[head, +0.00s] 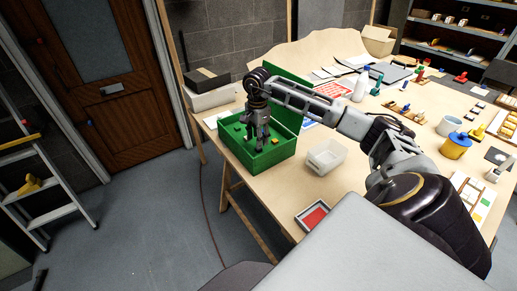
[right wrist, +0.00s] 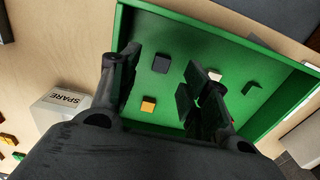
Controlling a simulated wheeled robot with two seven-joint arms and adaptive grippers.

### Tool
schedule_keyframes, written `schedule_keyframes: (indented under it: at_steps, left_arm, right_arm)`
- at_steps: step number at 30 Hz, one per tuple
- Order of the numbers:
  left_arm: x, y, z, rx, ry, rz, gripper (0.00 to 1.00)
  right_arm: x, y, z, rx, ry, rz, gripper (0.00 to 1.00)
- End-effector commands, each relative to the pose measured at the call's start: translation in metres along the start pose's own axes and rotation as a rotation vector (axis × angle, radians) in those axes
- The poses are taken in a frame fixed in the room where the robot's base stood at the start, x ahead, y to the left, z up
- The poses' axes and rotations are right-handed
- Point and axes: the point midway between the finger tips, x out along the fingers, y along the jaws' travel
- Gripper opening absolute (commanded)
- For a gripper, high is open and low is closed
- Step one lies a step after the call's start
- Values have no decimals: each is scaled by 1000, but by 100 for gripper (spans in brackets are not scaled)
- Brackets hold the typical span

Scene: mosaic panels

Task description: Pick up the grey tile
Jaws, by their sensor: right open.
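A dark grey tile (right wrist: 161,63) lies on the floor of the open green box (head: 275,158). In the right wrist view it shows between the two fingers of my right gripper (right wrist: 160,77), apart from both. In the head view my right gripper (head: 258,143) points down into the box, open and empty, and I cannot make out the grey tile there. My left gripper is not in view.
An orange tile (right wrist: 148,104), a white tile (right wrist: 216,74) and a green tile (right wrist: 251,87) lie in the box near the grey one. The box walls surround the gripper. A white bin marked SPARE (right wrist: 62,102) stands just outside the box.

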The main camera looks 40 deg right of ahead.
Motion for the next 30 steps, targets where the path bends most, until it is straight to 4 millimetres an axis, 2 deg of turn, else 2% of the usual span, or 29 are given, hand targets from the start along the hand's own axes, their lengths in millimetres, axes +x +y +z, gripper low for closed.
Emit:
schedule_keyframes:
  at_steps: [13,24,30]
  left_arm:
    - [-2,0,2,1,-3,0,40]
    - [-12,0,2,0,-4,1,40]
    - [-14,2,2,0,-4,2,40]
  right_arm:
    - [5,-1,1,0,0,1,46]
    - [41,-4,4,0,0,1,46]
    - [52,-4,4,0,1,1,46]
